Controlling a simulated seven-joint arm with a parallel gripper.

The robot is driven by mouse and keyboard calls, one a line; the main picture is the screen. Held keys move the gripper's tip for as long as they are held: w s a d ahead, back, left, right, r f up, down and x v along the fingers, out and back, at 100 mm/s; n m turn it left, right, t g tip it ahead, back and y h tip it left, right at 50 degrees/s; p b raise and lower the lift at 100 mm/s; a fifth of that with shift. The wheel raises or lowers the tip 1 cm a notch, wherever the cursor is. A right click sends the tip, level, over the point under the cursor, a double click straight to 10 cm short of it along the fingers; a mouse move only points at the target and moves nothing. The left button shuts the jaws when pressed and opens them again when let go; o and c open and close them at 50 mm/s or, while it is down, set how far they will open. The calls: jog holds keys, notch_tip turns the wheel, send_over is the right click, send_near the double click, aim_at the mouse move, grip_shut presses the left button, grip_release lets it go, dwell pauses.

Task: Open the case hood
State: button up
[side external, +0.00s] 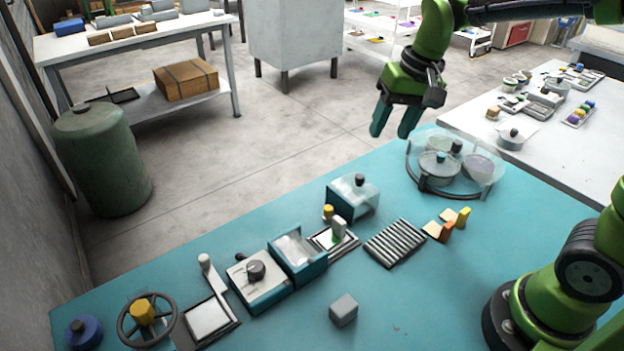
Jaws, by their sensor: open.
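A small teal case (340,207) stands near the middle of the teal table, with a clear hood (368,190) over it and a dark grey knob on top. The hood looks closed, and I cannot make out what is inside. A rounded clear-walled case (484,173) holding lidded pots stands at the table's far right; I cannot tell which of the two the task means. My gripper (396,124) is open and empty, pointing down near the table's far edge. In the picture it is above the small case and left of the rounded case, touching neither.
A ribbed rack (395,243) and orange and yellow pieces (437,231) lie right of the small case. A teal open box (298,260), a dial box (259,284) and a handwheel (146,319) line the left. A grey cube (343,310) sits in front, with clear table around it.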

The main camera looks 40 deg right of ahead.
aim_at(360, 176)
jog(key=shift+w+d+m+g+h, duration=0.6)
jog(key=shift+w+m+g, duration=1)
jog(key=shift+w, duration=2.05)
jog(key=shift+m+t, duration=0.3)
notch_tip(360, 176, down, 16)
jog(key=shift+f, duration=0.2)
jog(key=shift+c, duration=0.3)
grip_shut()
